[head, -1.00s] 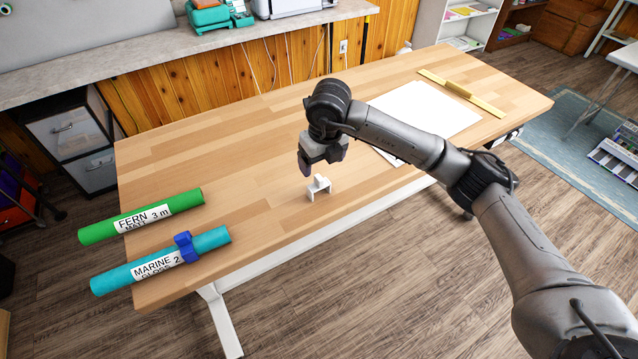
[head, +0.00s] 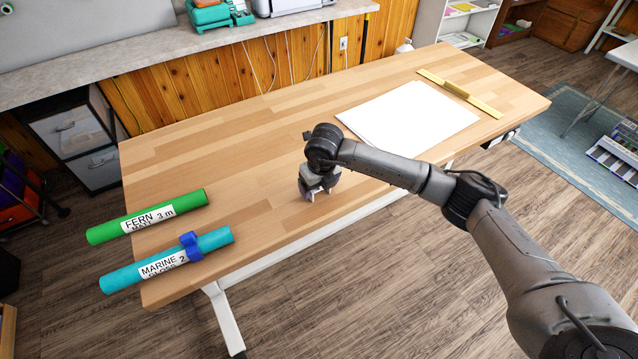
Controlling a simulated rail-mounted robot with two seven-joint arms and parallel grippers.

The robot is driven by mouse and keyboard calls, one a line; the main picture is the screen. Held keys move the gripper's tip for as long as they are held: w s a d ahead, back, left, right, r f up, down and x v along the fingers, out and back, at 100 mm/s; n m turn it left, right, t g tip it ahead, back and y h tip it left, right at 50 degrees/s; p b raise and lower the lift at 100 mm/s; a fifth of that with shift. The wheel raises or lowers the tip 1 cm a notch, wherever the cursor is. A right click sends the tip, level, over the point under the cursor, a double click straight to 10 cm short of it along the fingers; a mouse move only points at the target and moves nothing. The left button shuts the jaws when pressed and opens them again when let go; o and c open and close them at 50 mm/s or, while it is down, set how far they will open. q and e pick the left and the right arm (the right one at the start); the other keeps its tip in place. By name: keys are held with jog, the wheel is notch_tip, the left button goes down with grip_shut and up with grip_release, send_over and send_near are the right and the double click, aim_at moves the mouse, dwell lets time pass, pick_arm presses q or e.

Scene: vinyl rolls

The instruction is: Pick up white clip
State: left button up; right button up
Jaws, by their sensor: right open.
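The white clip (head: 312,196) stands on the wooden table near its front edge. Only a small part of it shows below my right gripper (head: 318,192); the rest is hidden behind the fingers. My right gripper points down and is right at the clip, with its fingers open around or beside it; I cannot tell which. My left gripper is not in view.
A green roll (head: 148,216) labelled FERN and a teal roll (head: 215,240) labelled MARINE with a blue clip (head: 190,246) lie at the table's left end. White sheets (head: 410,118) and a yellow ruler (head: 485,105) lie to the right. The table's (head: 235,150) middle is clear.

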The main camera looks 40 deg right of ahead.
jog(key=shift+f, duration=0.1)
jog(key=c, duration=0.7)
jog(key=shift+c, duration=0.2)
